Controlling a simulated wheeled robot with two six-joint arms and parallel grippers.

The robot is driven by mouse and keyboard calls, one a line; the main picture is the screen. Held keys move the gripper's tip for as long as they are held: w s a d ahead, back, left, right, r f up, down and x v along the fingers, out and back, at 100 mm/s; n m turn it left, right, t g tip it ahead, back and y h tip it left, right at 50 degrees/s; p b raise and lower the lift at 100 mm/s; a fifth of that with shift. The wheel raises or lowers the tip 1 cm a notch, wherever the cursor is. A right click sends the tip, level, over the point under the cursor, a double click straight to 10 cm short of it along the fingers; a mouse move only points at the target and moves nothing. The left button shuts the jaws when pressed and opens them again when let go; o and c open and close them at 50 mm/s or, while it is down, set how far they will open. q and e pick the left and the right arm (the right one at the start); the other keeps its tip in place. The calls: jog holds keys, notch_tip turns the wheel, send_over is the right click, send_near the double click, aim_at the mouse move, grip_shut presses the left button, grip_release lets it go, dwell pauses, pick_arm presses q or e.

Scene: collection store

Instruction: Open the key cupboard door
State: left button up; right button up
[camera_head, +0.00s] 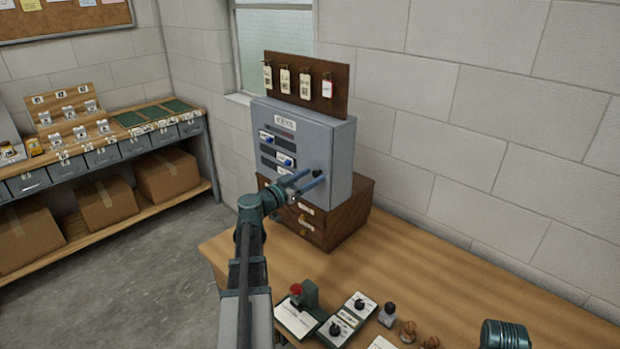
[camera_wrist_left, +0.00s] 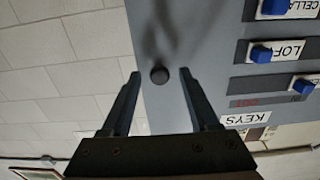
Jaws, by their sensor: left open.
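The grey key cupboard (camera_head: 335,150) stands on a wooden drawer unit, its door front flat and closed. A round black knob (camera_head: 317,172) sits near the right edge of the front. My left gripper (camera_head: 308,180) is open at the knob. In the left wrist view the knob (camera_wrist_left: 159,75) shows between the two spread fingertips (camera_wrist_left: 160,78), with a gap on each side. Whether the fingers reach its depth is unclear. My right gripper is out of view.
A brown board with hanging tags (camera_head: 310,88) rises above the cupboard. The drawer unit (camera_head: 345,220) is underneath. A stamp, dial boxes (camera_head: 348,318) and small knobs lie on the wooden table's (camera_head: 410,260) front part. The block wall is close behind.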

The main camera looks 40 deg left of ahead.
pick_arm(q)
grip_shut()
dwell(0.3)
dwell(1.1)
